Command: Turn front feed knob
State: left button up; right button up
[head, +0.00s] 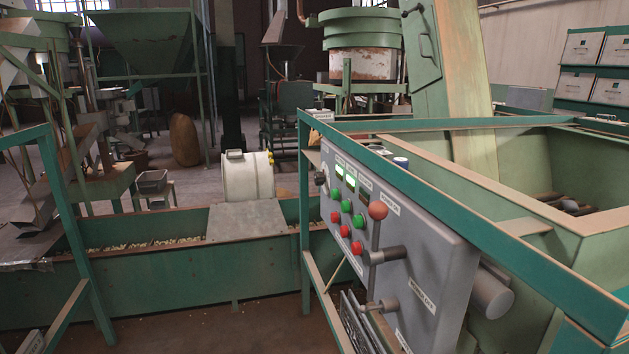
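A grey control panel (437,258) is mounted on a green frame right of centre and faces left. It carries several green buttons (346,206) and red buttons (345,231), with lit displays (349,188) above. A red ball-topped lever (377,210) stands near its right side. A dark cylindrical handle (388,254) sticks out below the lever, and a grey knob or handle (380,305) sits lower down. A small dark knob (320,178) is at the panel's far left end. The labels are too small to read, so I cannot tell which is the front feed knob. Neither gripper shows.
Green frame bars (470,215) run along and above the panel. A large hopper (570,150) is behind it at right. A long green trough (180,275) with nuts and a white drum (248,176) lies at left. Bare floor (220,328) shows in front of the trough.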

aim_at(320, 177)
jog(key=i+j+z, duration=0.1)
jog(key=j, duration=0.25)
jog(key=i+j+z, duration=0.1)
jog(key=i+j, duration=0.2)
jog(key=i+j+z, duration=0.1)
jog(key=j, duration=0.35)
jog(key=i, duration=0.05)
